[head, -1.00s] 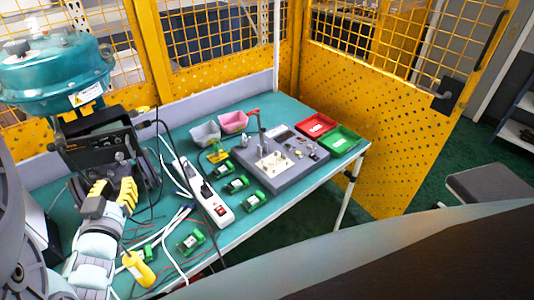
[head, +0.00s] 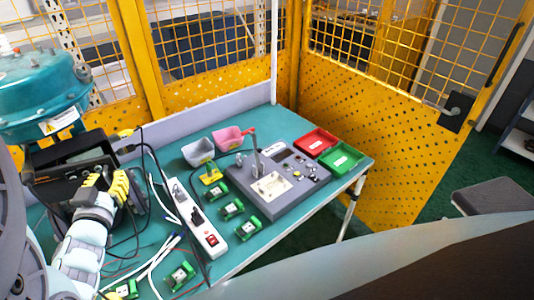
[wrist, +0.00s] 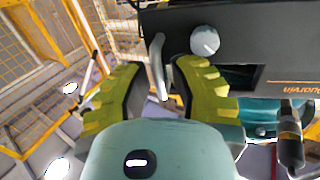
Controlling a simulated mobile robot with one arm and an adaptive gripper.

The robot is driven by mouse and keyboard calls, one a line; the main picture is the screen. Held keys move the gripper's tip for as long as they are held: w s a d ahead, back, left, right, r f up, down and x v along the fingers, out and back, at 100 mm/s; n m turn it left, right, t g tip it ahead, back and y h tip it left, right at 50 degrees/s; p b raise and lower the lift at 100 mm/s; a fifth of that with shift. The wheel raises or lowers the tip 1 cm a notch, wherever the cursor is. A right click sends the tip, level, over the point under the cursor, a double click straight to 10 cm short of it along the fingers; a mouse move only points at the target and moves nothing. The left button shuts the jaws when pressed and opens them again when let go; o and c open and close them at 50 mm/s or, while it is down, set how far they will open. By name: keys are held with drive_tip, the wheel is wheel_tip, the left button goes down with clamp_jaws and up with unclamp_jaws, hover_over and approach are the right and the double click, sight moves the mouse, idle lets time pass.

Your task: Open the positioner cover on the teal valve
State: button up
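The teal valve (head: 42,92) stands at the left in the head view. Below it is its black positioner (head: 70,160), whose front also shows in the wrist view (wrist: 270,38) with a round silver knob (wrist: 205,40) on it. My gripper (wrist: 158,72) has yellow-green fingers and is open. A thin grey metal handle (wrist: 157,62) shows between the fingertips; I cannot tell whether they touch it. In the head view my gripper (head: 104,180) is right at the positioner's front and hides part of it. The cover looks closed, though its edges are partly hidden.
A teal table (head: 255,238) holds a white power strip (head: 190,210), cables, several green modules (head: 232,208), a grey test box (head: 280,190) and red (head: 315,140) and green (head: 340,157) trays. Yellow mesh fencing (head: 400,130) stands behind. A dark cylindrical fitting (wrist: 289,135) hangs near the gripper's right.

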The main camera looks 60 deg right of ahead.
drive_tip(key=shift+o, duration=0.4)
clamp_jaws()
drive_tip(key=shift+s, duration=0.1)
